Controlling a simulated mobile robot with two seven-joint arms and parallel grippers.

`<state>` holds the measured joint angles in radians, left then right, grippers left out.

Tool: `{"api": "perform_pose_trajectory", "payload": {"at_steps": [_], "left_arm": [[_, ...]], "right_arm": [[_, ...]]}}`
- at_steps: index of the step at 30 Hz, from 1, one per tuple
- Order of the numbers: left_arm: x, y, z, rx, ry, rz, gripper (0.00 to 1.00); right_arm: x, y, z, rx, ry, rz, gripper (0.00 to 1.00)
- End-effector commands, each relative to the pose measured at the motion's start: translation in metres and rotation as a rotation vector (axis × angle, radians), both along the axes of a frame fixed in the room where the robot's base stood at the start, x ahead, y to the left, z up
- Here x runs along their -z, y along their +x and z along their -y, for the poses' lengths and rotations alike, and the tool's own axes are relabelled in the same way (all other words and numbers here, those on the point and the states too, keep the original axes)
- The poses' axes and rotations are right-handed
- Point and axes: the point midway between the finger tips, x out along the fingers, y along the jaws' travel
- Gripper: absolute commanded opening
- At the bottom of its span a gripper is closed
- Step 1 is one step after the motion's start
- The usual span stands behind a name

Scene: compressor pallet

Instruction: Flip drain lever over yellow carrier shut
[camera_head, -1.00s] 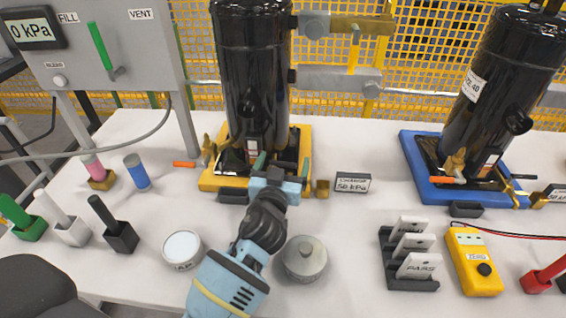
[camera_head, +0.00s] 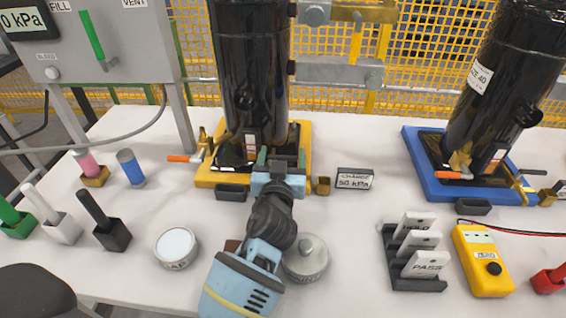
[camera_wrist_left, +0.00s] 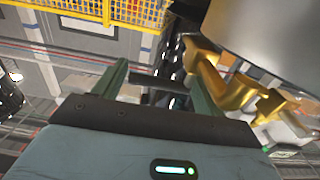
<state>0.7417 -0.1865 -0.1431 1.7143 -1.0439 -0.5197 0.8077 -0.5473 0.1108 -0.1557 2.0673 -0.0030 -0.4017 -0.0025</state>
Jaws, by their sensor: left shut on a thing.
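The yellow carrier (camera_head: 303,140) stands on the white table under a black compressor (camera_head: 250,75). My left gripper (camera_head: 280,163) is at its front right edge. In the left wrist view the green fingers (camera_wrist_left: 160,84) are shut on a dark bar (camera_wrist_left: 160,83), which looks like the drain lever's handle. A brass fitting (camera_wrist_left: 232,88) sits just right of the fingers, beside the dark cylinder. In the head view the gripper hides most of the held lever. Another lever with an orange handle (camera_head: 181,158) sticks out left of the carrier. My right gripper is not in view.
A pressure label (camera_head: 354,181) stands right of the carrier. A grey round weight (camera_head: 306,258) is close beside my left forearm, with a white-topped round pot (camera_head: 176,248) to the left. A blue carrier (camera_head: 428,170) with a second compressor is at right.

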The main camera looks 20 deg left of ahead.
Motion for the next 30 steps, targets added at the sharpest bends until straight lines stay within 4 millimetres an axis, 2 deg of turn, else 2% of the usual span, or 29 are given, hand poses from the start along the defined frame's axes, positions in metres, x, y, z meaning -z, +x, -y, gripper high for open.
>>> {"api": "perform_pose_trajectory", "payload": {"at_steps": [6,12,13,17,26,30], "left_arm": [[0.000,0.000,0.000,-0.024,-0.001,-0.003,0.49],[-0.001,0.000,-0.001,-0.024,-0.001,-0.002,0.48],[-0.001,0.000,-0.001,-0.024,-0.001,-0.002,0.73],[-0.001,0.000,-0.001,-0.024,-0.001,-0.002,0.88],[-0.002,0.000,-0.001,-0.023,-0.001,-0.002,0.88],[-0.011,0.002,-0.004,-0.022,0.000,0.000,0.88]], "right_arm": [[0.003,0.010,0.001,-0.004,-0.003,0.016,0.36],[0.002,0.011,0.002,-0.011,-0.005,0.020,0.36],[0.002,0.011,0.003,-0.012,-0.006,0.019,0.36],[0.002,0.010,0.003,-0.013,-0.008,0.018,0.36],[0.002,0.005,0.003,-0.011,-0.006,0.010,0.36],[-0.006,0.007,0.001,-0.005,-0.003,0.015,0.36]]}}
